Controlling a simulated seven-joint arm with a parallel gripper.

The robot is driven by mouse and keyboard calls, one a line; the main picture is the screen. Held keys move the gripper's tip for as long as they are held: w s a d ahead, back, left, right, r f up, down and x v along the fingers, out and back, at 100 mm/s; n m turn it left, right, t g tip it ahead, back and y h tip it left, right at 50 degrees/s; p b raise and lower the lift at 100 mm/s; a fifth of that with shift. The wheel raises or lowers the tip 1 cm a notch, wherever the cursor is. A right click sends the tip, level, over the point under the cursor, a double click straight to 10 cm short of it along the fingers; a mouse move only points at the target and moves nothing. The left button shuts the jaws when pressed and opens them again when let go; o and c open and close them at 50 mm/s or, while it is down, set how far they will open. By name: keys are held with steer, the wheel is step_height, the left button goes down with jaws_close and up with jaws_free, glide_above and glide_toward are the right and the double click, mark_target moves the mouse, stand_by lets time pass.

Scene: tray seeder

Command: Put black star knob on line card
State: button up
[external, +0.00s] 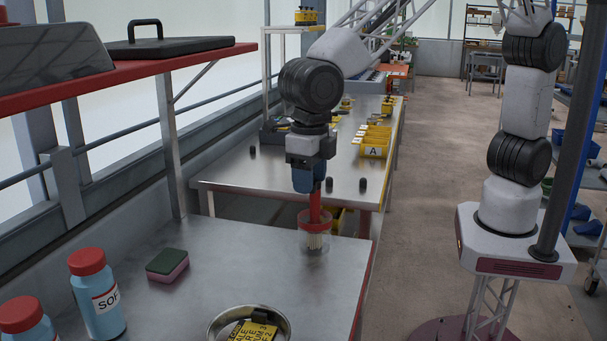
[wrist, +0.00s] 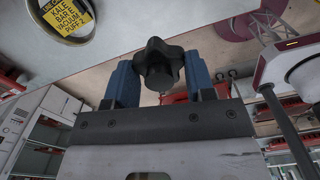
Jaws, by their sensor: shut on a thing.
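The black star knob (wrist: 158,62) sits between the two blue fingers of my gripper (wrist: 160,80) in the wrist view. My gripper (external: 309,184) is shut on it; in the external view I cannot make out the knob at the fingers. The yellow line card (external: 254,332) with black lettering lies in a round metal dish (external: 213,325) at the bottom of the external view. The card also shows at the upper left of the wrist view (wrist: 68,13). My gripper is above the bench and behind the dish, apart from the card.
A clear jar (external: 314,241) with a red-handled brush stands under my gripper. A green and pink sponge (external: 167,265) and blue bottles with red caps (external: 97,295) are at the left. A red shelf (external: 130,70) overhangs the upper left. The bench between sponge and jar is clear.

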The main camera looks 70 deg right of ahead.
steer(key=s+a+n, duration=0.2)
steer(key=s+a, duration=0.4)
steer(key=a, duration=0.3)
step_height(320, 180, down, 14)
steer(key=shift+w, duration=0.4)
steer(key=shift+w, duration=0.1)
glide_above(251, 339)
steer(key=shift+f, duration=0.75)
steer(key=shift+f, duration=1.75)
steer(key=shift+f, duration=0.45)
steer(key=o, duration=0.6)
steer(key=shift+o, duration=0.2)
